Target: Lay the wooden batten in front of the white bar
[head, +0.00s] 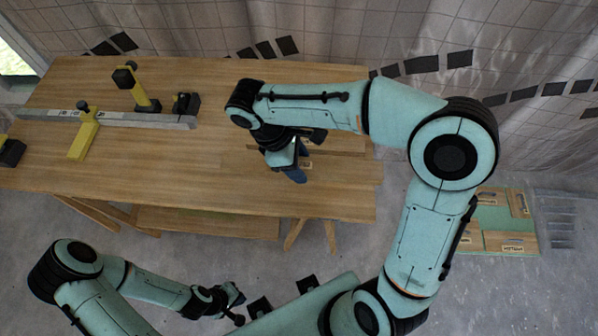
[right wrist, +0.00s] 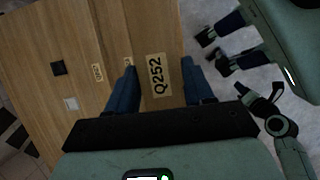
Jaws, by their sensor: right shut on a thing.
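My right gripper (head: 297,174) is at the right part of the table, its blue fingers pointing down. In the right wrist view its fingers (right wrist: 157,88) are on both sides of a wooden batten (right wrist: 158,35) labelled Q252 and shut on it. In the head view part of this batten (head: 345,172) runs right from the gripper, past the table edge; the arm and gripper hide some of it. The white bar (head: 150,120) lies at the table's left part. My left gripper (head: 238,306) is empty, off the table's front side, its fingers apart.
Yellow-and-black clamps (head: 84,138) stand at the white bar, with a black block (head: 186,103) near its right end. Another labelled strip (head: 340,151) lies behind the held batten. The wooden table (head: 190,170) is clear between bar and right gripper. A green pallet (head: 490,222) is on the floor.

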